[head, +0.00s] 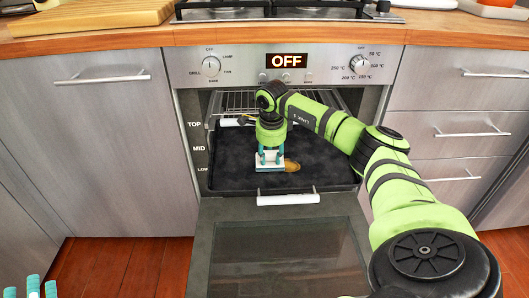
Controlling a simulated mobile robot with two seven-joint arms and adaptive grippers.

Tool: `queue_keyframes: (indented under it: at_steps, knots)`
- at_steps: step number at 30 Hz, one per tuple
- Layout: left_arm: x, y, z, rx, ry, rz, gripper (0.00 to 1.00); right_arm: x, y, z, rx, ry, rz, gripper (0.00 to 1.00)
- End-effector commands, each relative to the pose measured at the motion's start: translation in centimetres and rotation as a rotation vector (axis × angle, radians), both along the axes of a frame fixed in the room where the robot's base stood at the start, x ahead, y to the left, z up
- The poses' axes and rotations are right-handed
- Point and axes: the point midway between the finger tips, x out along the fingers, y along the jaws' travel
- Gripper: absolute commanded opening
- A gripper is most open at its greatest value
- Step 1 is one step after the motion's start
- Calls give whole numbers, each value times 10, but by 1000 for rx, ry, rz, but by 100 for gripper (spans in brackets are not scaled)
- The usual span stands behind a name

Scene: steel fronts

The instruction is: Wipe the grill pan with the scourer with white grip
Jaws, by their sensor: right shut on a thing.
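The dark grill pan (225,170) sits in the open oven, with a white front handle (288,199) and a light handle at its back left. My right gripper (270,157) reaches into the oven from the right, fingers pointing down, shut on the white grip of the scourer (270,167). The scourer is low over the pan's middle and seems to touch its floor; its underside is hidden. A brown-yellow stain (291,166) shows on the pan just right of the scourer. My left gripper (30,290) is at the bottom left corner, its fingers apart and empty, partly cut off.
The oven door (285,250) is folded down in front of the pan. A wire rack (240,101) lies above the pan inside the oven. Steel cabinet and drawer fronts flank it. A cutting board (90,15) and a hob (280,10) are on the wooden worktop.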

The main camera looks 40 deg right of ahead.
Motion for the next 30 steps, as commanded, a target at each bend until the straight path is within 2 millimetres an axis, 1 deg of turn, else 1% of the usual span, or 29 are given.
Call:
queue_keyframes:
  at_steps: [3, 14, 24, 30]
  knots:
    - [0, 0, 5, 0, 0, 0, 40, -8, -9, 2, -1, 0, -2, 11]
    - [0, 0, 7, 0, 0, 0, 40, -16, -18, 1, 0, 0, 0, 11]
    - [0, 0, 10, 0, 0, 0, 40, -34, -41, -1, -1, 1, -1, 11]
    - [0, 0, 11, 0, 0, 0, 40, -39, -47, -2, 1, 1, 0, 11]
